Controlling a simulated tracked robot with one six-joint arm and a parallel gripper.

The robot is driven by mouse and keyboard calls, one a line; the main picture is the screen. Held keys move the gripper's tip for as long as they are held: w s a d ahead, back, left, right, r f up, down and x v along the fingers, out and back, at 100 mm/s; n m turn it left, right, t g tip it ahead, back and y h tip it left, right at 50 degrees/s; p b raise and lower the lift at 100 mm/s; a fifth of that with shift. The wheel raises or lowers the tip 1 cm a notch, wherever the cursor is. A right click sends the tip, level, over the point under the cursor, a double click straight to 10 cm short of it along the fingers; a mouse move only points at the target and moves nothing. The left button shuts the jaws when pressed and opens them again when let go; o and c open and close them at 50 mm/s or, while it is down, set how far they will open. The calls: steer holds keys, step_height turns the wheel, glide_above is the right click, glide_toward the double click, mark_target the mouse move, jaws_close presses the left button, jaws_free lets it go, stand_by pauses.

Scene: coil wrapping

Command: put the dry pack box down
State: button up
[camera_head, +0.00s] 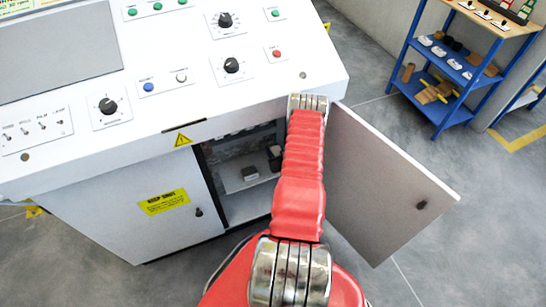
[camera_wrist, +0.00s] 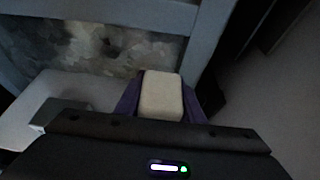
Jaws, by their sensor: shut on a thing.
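The dry pack box is a pale beige block (camera_wrist: 161,96) in the wrist view, between the two purple fingers of my gripper (camera_wrist: 160,88). The fingers are shut on its sides. In the head view my red arm reaches down to the open cabinet (camera_head: 237,205) under the white console. My gripper and the held box cannot be made out there. Whether the box touches any surface below cannot be told.
The cabinet door (camera_head: 375,180) stands open right of my arm. The wrist view shows a pale flat surface (camera_wrist: 50,88) at left and a grey frame bar (camera_wrist: 110,25) ahead. A blue shelf rack (camera_head: 432,110) stands far right.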

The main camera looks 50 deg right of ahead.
steer(key=shift+f, duration=2.05)
steer(key=o, duration=1.1)
steer(key=shift+f, duration=0.1)
steer(key=v, duration=1.2)
steer(key=shift+s, duration=0.2)
